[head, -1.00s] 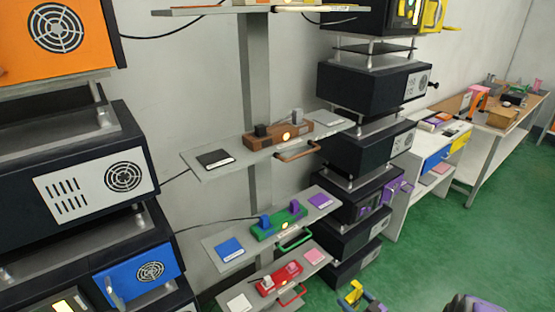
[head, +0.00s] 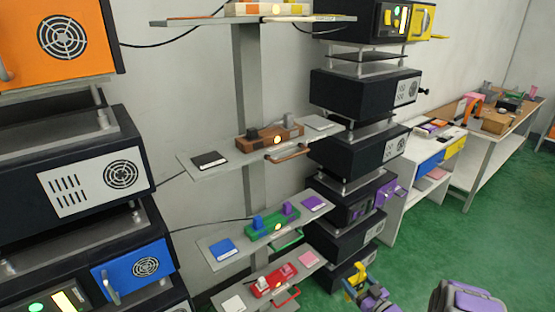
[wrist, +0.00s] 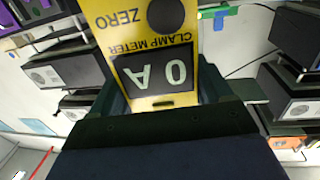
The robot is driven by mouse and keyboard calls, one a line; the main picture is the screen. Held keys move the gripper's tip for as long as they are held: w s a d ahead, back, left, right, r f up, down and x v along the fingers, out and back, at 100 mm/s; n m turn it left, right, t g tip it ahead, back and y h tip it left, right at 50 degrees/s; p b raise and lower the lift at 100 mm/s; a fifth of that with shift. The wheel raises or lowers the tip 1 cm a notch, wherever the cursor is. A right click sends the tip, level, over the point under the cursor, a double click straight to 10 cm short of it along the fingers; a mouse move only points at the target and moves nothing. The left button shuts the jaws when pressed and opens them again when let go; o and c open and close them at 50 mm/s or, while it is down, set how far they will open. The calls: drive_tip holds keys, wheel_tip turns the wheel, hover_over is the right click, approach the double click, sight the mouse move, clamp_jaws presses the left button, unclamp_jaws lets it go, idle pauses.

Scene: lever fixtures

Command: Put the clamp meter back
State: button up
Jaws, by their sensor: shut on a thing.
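The yellow clamp meter (wrist: 152,45) fills the upper middle of the wrist view, its "CLAMP METER" and "ZERO" lettering and "0 A" display upside down. My gripper (wrist: 160,108) is shut on its near end. In the head view, the clamp meter (head: 355,274) is a small yellow shape low right of centre, in front of the stacked dark units. My gripper (head: 362,286) shows just below it, holding it in the air. The clamp meter's place is not clear in these views.
A post carries shelves with a brown fixture (head: 268,138), a green fixture (head: 272,225) and a red fixture (head: 273,283). Stacked dark units (head: 365,90) stand right of it, more at left. A white cabinet (head: 432,160) and workbench (head: 497,128) stand farther right. Green floor (head: 470,240) is open at right.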

drive_tip(key=w+a+r+m+t+h, duration=0.1)
drive_tip(key=w+r+m+h, duration=0.15)
drive_tip(key=w+r, duration=0.5)
drive_tip(key=w+a+r+m+t+h, duration=0.1)
drive_tip(key=w+r+h, duration=0.25)
drive_tip(key=r, duration=0.75)
drive_tip(key=s+a+r+m+h, duration=0.1)
drive_tip(key=a+r, duration=0.5)
drive_tip(key=r, duration=0.3)
drive_tip(key=a+r+m+h, duration=0.1)
drive_tip(key=a+r, duration=0.4)
drive_tip(key=r, duration=0.5)
drive_tip(key=s+f, duration=0.4)
drive_tip(key=f, duration=0.4)
drive_tip(key=s+f, duration=0.4)
drive_tip(key=f, duration=0.4)
drive_tip(key=shift+a, duration=0.4)
drive_tip(key=shift+a, duration=0.1)
